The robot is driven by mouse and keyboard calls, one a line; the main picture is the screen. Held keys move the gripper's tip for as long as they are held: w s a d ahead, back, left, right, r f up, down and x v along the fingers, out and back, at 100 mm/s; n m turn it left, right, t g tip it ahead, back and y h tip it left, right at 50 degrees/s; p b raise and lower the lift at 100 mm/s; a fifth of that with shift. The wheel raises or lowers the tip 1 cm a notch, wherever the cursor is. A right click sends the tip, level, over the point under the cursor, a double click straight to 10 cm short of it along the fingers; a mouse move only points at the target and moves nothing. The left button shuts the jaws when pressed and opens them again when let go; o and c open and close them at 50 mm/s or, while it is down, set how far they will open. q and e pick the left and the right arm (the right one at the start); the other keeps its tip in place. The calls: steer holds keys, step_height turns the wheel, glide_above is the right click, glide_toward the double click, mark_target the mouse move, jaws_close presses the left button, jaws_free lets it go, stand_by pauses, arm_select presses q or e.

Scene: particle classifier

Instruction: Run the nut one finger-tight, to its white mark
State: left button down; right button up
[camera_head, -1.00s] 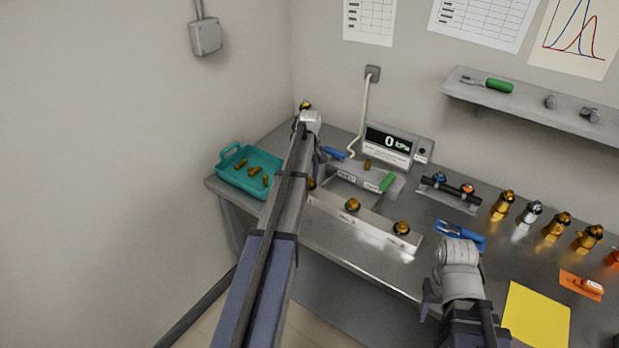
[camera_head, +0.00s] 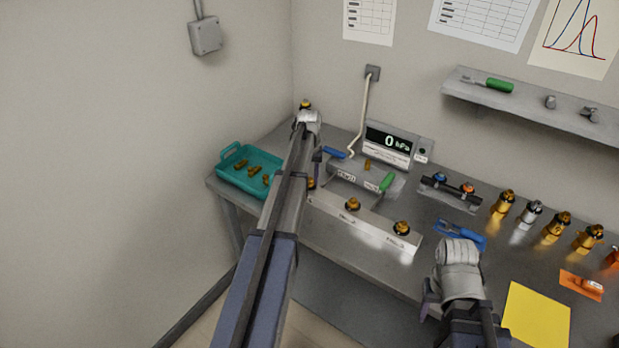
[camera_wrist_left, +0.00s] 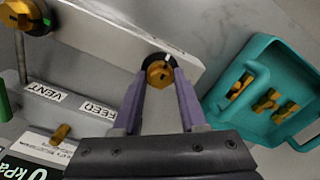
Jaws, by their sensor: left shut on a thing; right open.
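In the left wrist view a brass hex nut (camera_wrist_left: 160,73) sits on a black collar (camera_wrist_left: 148,61) at the end of the grey manifold bar (camera_wrist_left: 110,30). A short white mark (camera_wrist_left: 167,57) shows on the collar's far side. My left gripper (camera_wrist_left: 161,88) is shut on this nut, one finger on each side. In the head view my arm mostly covers it. Two similar brass fittings (camera_head: 353,204) and (camera_head: 402,228) stand along the bar (camera_head: 375,229). My right gripper (camera_head: 431,303) is open and empty at the table's front.
A teal tray (camera_head: 226,165) with several brass pieces stands left of my left arm. Behind the bar are a valve block with blue and green handles (camera_head: 387,182) and a pressure display (camera_head: 390,143) reading 0. Blue pliers (camera_head: 462,233) and several fittings (camera_head: 555,226) lie right.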

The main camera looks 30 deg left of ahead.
mark_target(310, 179)
arm_select(q)
steer(key=shift+w, duration=0.1)
stand_by(0.4)
steer(key=shift+c, duration=2.2)
jaws_free()
steer(key=shift+r, duration=0.15)
step_height(310, 179, up, 8)
steer(key=p, duration=0.8)
steer(key=shift+f, duration=0.2)
